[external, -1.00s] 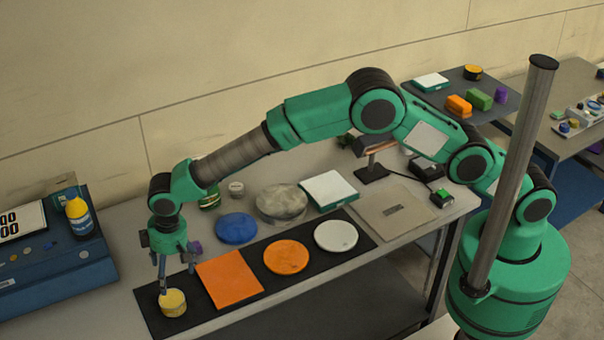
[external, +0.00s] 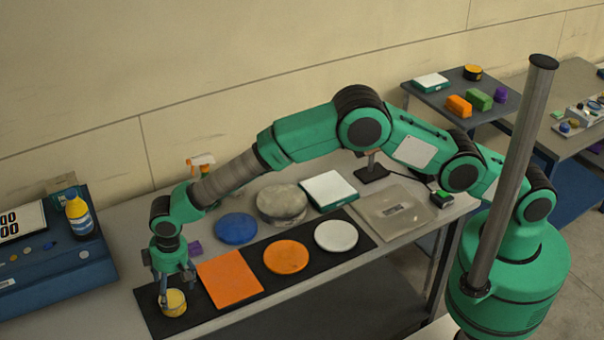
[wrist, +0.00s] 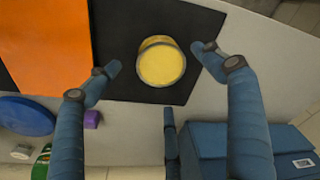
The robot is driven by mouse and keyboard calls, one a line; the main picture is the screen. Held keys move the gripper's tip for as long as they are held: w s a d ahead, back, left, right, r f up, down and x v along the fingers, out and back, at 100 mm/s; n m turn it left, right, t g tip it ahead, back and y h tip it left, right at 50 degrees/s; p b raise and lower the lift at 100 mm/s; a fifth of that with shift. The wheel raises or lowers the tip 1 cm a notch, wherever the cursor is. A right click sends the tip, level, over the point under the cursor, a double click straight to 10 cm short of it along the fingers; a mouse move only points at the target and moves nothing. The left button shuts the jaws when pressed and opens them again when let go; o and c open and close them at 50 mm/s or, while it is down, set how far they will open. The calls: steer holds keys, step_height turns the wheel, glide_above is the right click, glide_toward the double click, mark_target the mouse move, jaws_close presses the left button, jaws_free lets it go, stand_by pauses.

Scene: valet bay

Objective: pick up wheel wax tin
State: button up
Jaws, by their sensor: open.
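The wheel wax tin is a small round yellow tin (external: 174,304) upright on the left end of the black mat. In the wrist view the yellow lid of the tin (wrist: 161,66) faces me. My gripper (external: 177,288) is above and around it, with one finger close to its left side in the external view. The blue fingers of my gripper (wrist: 155,60) are spread open in the wrist view. Two fingertips are on either side of the tin, with gaps between, and a third finger is below it in the picture. Nothing is held.
An orange square (external: 229,279) lies right of the tin on the black mat (external: 330,263). An orange disc (external: 286,257) and a white disc (external: 336,235) are farther right. A purple block (external: 195,248) is behind my gripper. A blue case (external: 62,278) stands at left.

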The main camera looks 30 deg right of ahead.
mark_target(171, 298)
steer(key=shift+f, duration=0.15)
steer(key=shift+a+f, duration=0.2)
steer(key=shift+f, duration=1)
steer(key=shift+a+f, duration=0.2)
steer(key=shift+f, duration=1)
steer(key=c, duration=1.4)
steer(key=shift+w+r, duration=0.1)
steer(key=shift+c, duration=0.2)
